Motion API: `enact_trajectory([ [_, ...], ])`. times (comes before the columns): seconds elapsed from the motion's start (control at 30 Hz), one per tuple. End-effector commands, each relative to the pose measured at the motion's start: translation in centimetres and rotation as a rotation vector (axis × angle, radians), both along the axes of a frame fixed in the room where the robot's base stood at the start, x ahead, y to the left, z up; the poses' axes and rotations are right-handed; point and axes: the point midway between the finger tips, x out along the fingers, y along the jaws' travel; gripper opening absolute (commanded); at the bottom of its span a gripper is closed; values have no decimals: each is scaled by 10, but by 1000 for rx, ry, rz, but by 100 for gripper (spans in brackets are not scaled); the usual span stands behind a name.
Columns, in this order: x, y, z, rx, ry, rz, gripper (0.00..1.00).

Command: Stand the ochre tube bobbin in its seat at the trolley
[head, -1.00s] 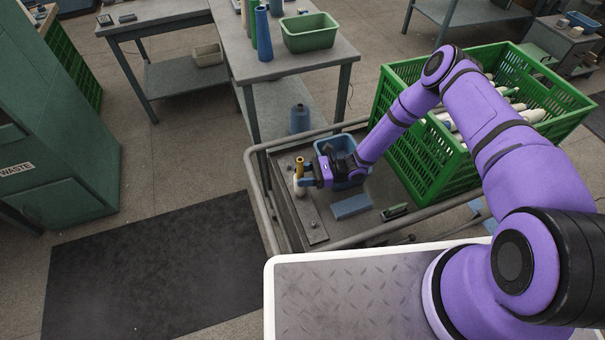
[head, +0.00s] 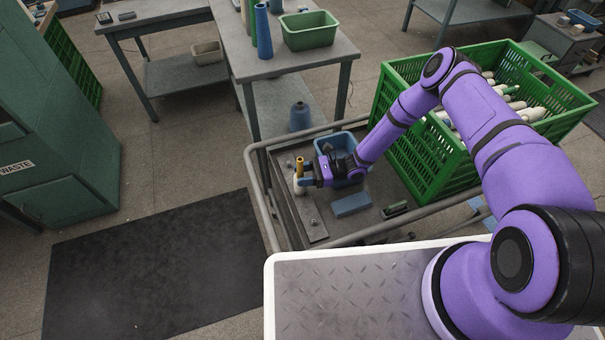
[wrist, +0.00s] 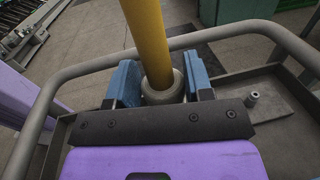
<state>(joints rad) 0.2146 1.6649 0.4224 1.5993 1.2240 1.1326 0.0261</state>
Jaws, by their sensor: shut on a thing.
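The ochre tube bobbin (head: 299,166) stands roughly upright at the left end of the trolley (head: 377,228), its pale lower part showing below the tube. My gripper (head: 304,183) reaches in from the right and is shut on it. In the wrist view the ochre tube (wrist: 148,38) rises from a pale round body held between the blue fingers (wrist: 163,85). The bobbin's foot is hidden by the gripper, so I cannot tell whether it touches the seat plate (head: 314,226). A small peg (wrist: 252,98) shows on the plate to the right in the wrist view.
A blue bin (head: 338,141) is just behind my gripper. A blue block (head: 351,205) and a green-and-dark brush-like item (head: 395,211) lie on the trolley bed. A green crate (head: 420,150) of bobbins stands at right. The trolley's grey rail (head: 258,190) surrounds this area.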

Motion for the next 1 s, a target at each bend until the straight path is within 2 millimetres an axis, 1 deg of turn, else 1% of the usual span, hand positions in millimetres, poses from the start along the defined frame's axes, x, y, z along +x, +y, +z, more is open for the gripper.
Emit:
enact_trajectory([
  [0.13,0,0,0,0,0,0,22],
  [0.17,0,0,0,0,0,0,52],
  [0.2,0,0,0,0,0,0,61],
  [0.27,0,0,0,0,0,0,75],
  [0.3,0,0,0,0,0,0,77],
  [0.53,0,0,0,0,0,0,77],
  [0.67,1,0,5,0,-1,0,77],
  [0.77,1,0,15,0,-1,0,77],
  [1.0,1,0,51,-1,-1,0,77],
])
